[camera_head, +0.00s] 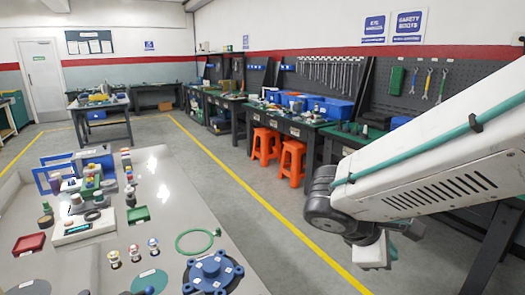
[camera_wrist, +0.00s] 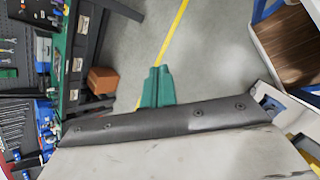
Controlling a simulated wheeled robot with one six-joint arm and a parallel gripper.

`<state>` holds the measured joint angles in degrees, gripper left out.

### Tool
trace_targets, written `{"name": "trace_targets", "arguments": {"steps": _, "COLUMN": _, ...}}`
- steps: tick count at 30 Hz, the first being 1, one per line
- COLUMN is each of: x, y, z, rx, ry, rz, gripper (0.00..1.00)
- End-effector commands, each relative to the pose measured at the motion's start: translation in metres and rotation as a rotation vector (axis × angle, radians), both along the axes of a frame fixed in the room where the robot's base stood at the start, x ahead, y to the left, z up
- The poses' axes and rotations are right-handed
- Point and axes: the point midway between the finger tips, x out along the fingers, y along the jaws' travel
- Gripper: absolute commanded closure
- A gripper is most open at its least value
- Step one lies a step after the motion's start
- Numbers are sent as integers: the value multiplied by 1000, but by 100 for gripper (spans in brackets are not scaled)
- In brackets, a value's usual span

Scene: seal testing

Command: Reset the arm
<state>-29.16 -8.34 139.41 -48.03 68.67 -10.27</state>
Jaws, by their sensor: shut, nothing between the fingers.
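My white arm reaches in from the right side of the head view, raised over the floor to the right of the grey table (camera_head: 185,215). My gripper's teal fingers (camera_wrist: 157,86) show in the wrist view, pressed together with nothing between them, over bare floor. In the head view the gripper is mostly hidden behind my wrist. It is apart from the table and touches nothing that I can see.
The table holds a blue flanged part (camera_head: 212,272), a green ring (camera_head: 195,241), a red tray (camera_head: 29,243) and a white scale (camera_head: 83,227). Orange stools (camera_head: 292,162) stand by the workbenches along the right wall. The floor between has a yellow line (camera_head: 262,205) and is clear.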

Motion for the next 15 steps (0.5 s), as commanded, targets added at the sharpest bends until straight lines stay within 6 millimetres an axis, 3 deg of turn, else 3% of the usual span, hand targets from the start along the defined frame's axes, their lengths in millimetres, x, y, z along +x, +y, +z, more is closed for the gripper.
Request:
{"name": "trace_targets", "arguments": {"steps": 1, "x": -16, "y": -15, "z": 7, "rx": 70, "ry": -28, "rz": -106, "gripper": 100}}
{"name": "trace_targets", "arguments": {"steps": 6, "x": -67, "y": -39, "z": 19, "rx": 306, "ry": -108, "rz": -435, "gripper": 100}}
{"name": "trace_targets", "arguments": {"steps": 15, "x": -132, "y": -35, "z": 37, "rx": 706, "ry": -258, "rz": -900, "gripper": 100}}
